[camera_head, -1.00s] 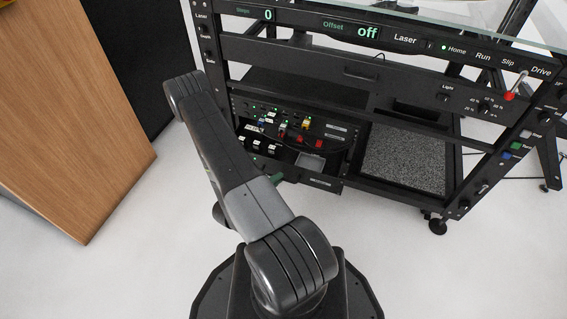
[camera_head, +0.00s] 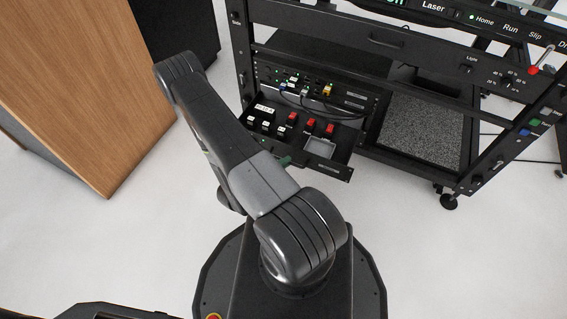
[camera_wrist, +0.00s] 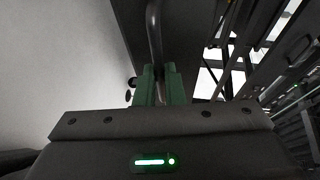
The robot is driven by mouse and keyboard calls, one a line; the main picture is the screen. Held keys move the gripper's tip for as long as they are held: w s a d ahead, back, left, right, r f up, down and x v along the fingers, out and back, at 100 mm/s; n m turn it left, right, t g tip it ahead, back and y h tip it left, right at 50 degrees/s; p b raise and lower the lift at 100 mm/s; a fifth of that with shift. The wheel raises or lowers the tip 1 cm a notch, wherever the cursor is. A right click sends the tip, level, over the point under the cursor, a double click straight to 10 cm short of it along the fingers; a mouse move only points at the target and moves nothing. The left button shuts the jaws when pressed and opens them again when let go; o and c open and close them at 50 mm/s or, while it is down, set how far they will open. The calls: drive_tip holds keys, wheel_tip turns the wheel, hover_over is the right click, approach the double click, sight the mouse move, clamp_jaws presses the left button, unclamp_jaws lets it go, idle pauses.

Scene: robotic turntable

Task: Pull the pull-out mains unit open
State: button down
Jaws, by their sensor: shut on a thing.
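The pull-out mains unit (camera_head: 332,170) is a black drawer low in the left bay of the rack. It stands partly out, showing white sockets, red switches and a small grey tray. My gripper shows as a green fingertip (camera_head: 285,161) at the drawer's front edge, mostly hidden behind my arm. In the wrist view my gripper's green fingers (camera_wrist: 160,88) are shut on a dark curved handle (camera_wrist: 154,30). The handle runs up from between the fingers. The grip itself is hidden in the head view.
The rack's wheeled frame (camera_head: 449,201) and a grey speckled shelf (camera_head: 420,130) lie right of the drawer. A patch panel with cables (camera_head: 328,90) is just above it. A wooden cabinet (camera_head: 90,90) stands at left. The white floor (camera_head: 450,265) is clear at front right.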

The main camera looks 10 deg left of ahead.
drive_tip(key=c, duration=1.5)
unclamp_jaws()
drive_tip(key=shift+c, duration=0.2)
drive_tip(key=shift+a, duration=0.1)
drive_tip(key=p+v, duration=0.3)
drive_tip(key=v, duration=1)
drive_tip(key=shift+s+a, duration=0.15)
drive_tip(key=shift+s, duration=0.1)
drive_tip(key=shift+r, duration=0.1)
drive_tip(key=b+x, duration=0.2)
drive_tip(key=x, duration=1)
drive_tip(key=shift+w+b, duration=0.15)
drive_tip(key=shift+b, duration=0.15)
